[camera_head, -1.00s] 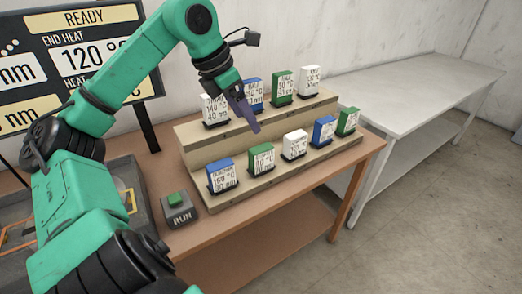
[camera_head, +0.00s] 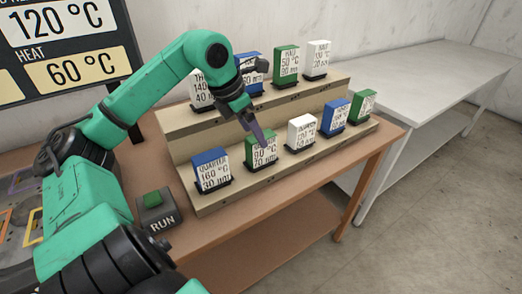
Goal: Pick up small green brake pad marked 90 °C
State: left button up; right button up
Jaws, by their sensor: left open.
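A green brake pad (camera_head: 251,150) stands upright in the front row of the wooden stepped rack (camera_head: 215,205), second from the left. Its white label seems to read 90 °C, but the print is small and partly covered. My left gripper (camera_head: 264,143) is open, and its purple fingers point down in front of the top of this pad. I cannot tell whether they touch it. Two other green pads show: one in the back row (camera_head: 286,63) and one at the right end of the front row (camera_head: 363,104). My right gripper is out of view.
A blue pad (camera_head: 211,168) and a white pad (camera_head: 301,130) flank the green one. Another blue pad (camera_head: 334,115) stands farther right. A RUN button box (camera_head: 156,212) is left of the rack. A bare white table (camera_head: 410,85) stands at right.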

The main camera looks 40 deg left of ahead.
aim_at(265, 150)
pick_arm(q)
jog(key=p+x, duration=0.3)
jog(key=x, duration=0.3)
jog(key=shift+w, duration=0.3)
jog(key=shift+x, duration=0.85)
jog(key=shift+w+d+f, duration=0.1)
jog(key=shift+d+f, duration=0.05)
jog(key=shift+f, duration=0.3)
grip_shut()
